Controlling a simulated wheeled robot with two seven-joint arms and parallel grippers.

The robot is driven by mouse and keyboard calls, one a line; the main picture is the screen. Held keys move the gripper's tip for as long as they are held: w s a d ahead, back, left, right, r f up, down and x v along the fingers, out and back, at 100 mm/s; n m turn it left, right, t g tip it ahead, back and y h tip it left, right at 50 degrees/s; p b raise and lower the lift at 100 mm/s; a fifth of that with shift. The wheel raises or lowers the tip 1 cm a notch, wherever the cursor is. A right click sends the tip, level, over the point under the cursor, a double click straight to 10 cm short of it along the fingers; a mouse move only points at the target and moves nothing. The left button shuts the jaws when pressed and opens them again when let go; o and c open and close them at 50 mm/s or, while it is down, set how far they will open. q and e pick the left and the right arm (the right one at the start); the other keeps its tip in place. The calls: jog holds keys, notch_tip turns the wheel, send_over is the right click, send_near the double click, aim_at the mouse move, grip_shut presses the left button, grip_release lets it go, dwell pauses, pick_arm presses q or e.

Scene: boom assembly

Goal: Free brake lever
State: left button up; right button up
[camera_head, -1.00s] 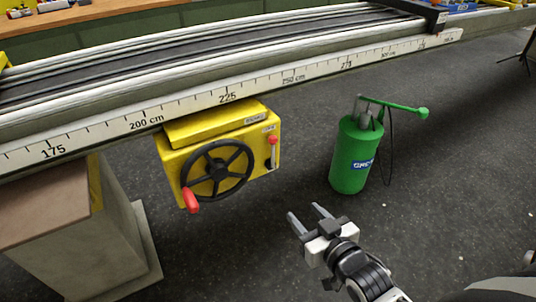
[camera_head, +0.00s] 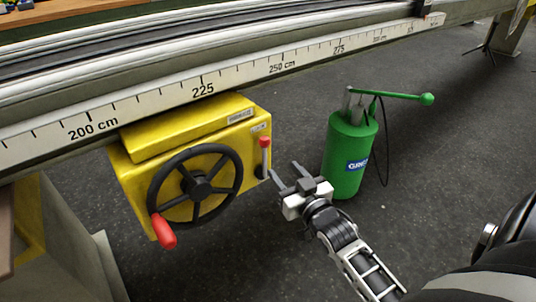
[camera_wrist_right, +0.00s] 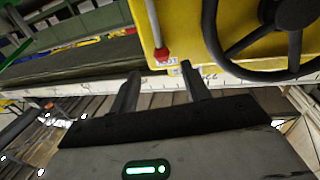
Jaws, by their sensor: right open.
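The brake lever (camera_head: 265,157) is a short pale lever with a red grip on the right side of the yellow box (camera_head: 180,140). It points up in the head view. In the right wrist view, where the scene looks upside down, the lever's red grip (camera_wrist_right: 162,54) is just beyond and between the fingertips. My right gripper (camera_head: 282,168) is open and empty, just right of the lever and apart from it. Its two fingers (camera_wrist_right: 160,70) also show in the right wrist view. My left gripper is out of view.
A black handwheel (camera_head: 198,187) with a red handle (camera_head: 163,231) is on the box front. A green cylinder (camera_head: 347,150) with a pump handle stands close behind my right gripper. A rail with a centimetre scale (camera_head: 203,88) runs above the box. Dark floor lies below.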

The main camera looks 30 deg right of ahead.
aim_at(266, 148)
jog(key=w, duration=0.2)
jog(key=w+b, duration=0.1)
jog(key=w, duration=0.2)
jog(key=w+d, duration=0.1)
jog(key=w, duration=0.2)
jog(key=shift+w+f+b, duration=0.1)
jog(key=shift+b, duration=0.3)
jog(key=shift+w, duration=0.7)
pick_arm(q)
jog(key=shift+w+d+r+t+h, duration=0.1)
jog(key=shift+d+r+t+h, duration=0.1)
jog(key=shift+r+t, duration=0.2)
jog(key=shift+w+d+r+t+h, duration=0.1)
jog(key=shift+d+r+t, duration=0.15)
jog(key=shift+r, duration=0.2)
pick_arm(e)
grip_shut()
